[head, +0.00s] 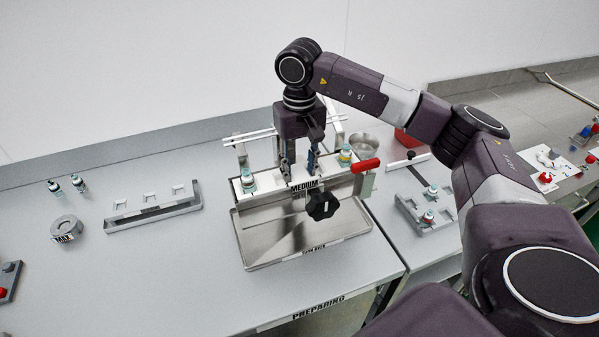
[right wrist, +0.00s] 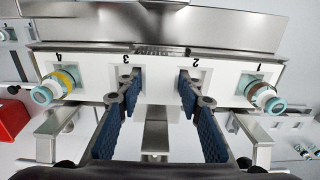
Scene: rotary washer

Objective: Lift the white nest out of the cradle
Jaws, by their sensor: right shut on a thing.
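The white nest (head: 270,188) is a long bar set across the metal cradle, above a steel tray (head: 262,240). In the right wrist view the nest (right wrist: 155,90) has spots numbered 1 to 4. One capped vial (right wrist: 262,92) stands at spot 1 and another (right wrist: 55,86) at spot 4. My right gripper (head: 300,174) reaches down from above, its fingertips in the openings at spots 2 and 3, shut on the nest. Whether the nest is clear of the cradle I cannot tell. My left gripper is not in view.
A black knob (head: 322,206) and a red handle (head: 366,165) are on the cradle's front and right. A grey rack (head: 152,208), a round weight (head: 66,228) and two vials (head: 66,185) are at left. A metal bowl (head: 363,147) is behind at right.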

